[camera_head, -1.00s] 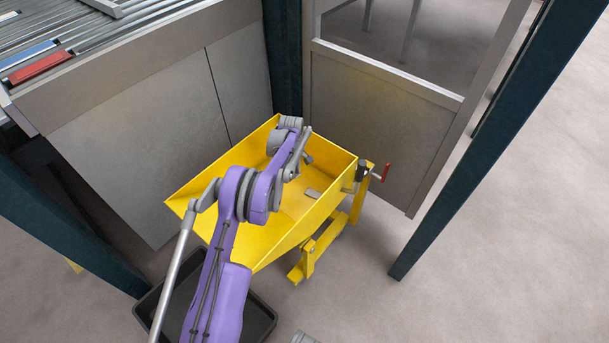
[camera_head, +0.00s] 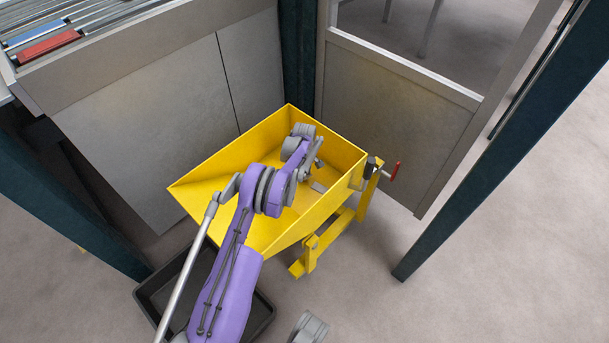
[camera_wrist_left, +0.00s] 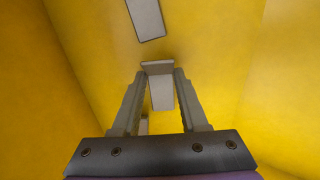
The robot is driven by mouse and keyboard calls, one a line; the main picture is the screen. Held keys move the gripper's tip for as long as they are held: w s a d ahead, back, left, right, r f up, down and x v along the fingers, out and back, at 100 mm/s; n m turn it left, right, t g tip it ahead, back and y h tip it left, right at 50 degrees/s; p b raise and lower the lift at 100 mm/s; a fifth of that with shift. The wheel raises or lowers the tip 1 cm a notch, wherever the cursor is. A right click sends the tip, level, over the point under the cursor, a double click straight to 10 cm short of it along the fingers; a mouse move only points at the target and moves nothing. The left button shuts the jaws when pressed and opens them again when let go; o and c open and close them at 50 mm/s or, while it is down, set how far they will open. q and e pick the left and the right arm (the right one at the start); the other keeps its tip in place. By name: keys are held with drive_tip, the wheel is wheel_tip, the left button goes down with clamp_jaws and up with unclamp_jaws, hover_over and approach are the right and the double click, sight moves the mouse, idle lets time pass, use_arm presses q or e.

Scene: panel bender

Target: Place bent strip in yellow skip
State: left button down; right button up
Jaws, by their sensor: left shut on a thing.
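The yellow skip (camera_head: 345,160) is an open, sloped tub in the middle of the head view. In the left wrist view my left gripper (camera_wrist_left: 160,80) is shut on a grey bent strip (camera_wrist_left: 160,93), held between the fingertips with yellow skip walls all round. Whether the strip touches the skip floor I cannot tell. Another grey strip (camera_wrist_left: 147,18) lies on the yellow surface beyond; a grey piece also shows inside the skip in the head view (camera_head: 319,187).
A black tray (camera_head: 262,318) is on the floor below the skip's near side. Grey machine panels (camera_head: 170,130) and a gate panel (camera_head: 390,120) stand behind. A dark post (camera_head: 480,165) stands right. A red-handled lever (camera_head: 394,171) projects from the skip's right. Floor at lower right is clear.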

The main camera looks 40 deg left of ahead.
use_arm(q)
drive_tip(key=shift+f, duration=0.35)
drive_tip(key=shift+f, duration=0.2)
drive_tip(key=shift+c, duration=2.2)
unclamp_jaws()
drive_tip(key=shift+r, duration=0.1)
drive_tip(key=shift+r, duration=0.1)
